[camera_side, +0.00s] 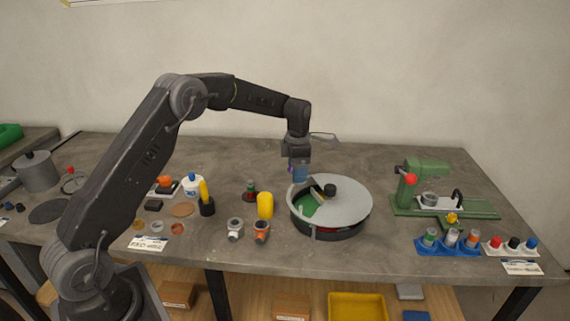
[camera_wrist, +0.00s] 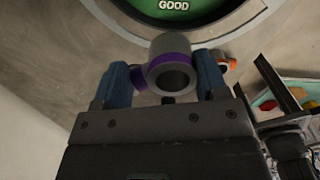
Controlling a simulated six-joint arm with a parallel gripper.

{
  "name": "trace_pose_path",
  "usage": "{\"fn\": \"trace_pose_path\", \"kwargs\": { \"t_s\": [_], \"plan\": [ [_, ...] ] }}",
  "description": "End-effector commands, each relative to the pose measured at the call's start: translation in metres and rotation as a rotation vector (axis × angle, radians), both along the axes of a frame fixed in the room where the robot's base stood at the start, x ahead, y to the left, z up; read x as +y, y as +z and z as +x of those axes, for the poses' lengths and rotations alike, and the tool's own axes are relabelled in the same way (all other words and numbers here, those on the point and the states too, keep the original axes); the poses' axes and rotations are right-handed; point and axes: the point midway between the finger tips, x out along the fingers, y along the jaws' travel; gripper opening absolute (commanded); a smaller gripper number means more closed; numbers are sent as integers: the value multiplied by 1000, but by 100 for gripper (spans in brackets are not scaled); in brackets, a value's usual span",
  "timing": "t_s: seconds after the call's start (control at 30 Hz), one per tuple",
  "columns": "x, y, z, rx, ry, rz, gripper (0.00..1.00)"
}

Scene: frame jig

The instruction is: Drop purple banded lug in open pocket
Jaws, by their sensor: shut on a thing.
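The purple banded lug (camera_wrist: 168,48) is a short grey ring with a purple band. My gripper (camera_wrist: 163,80) is shut on it, one blue finger on each side, with its round hole facing the wrist camera. In the side view my gripper (camera_side: 299,173) is above the left rear part of a round drum with a grey lid (camera_side: 347,207). The lid has a cut-out at its left showing a green pocket (camera_side: 309,206). In the wrist view the green pocket (camera_wrist: 190,14) shows at the top, marked "GOOD", apart from the lug. The lug is small and unclear in the side view.
A black knob (camera_side: 330,190) stands on the lid. A yellow cylinder (camera_side: 265,205), a pale fitting (camera_side: 235,229) and an orange-banded fitting (camera_side: 261,232) stand left of the drum. A green press (camera_side: 430,170) and a blue tray (camera_side: 425,247) of ringed parts are at right.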

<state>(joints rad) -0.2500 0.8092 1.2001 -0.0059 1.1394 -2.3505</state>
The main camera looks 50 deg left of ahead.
Motion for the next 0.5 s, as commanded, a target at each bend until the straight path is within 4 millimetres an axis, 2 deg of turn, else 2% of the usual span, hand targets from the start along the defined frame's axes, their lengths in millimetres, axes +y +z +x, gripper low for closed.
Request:
{"fn": "trace_pose_path", "kwargs": {
  "t_s": [0.2, 0.33, 0.5],
  "plan": [
    [-23, -4, 10, 2, 315, 2, 39],
    [-31, -6, 12, 4, 434, 2, 39],
    [-35, -9, 14, 5, 500, 2, 39]
  ]
}}
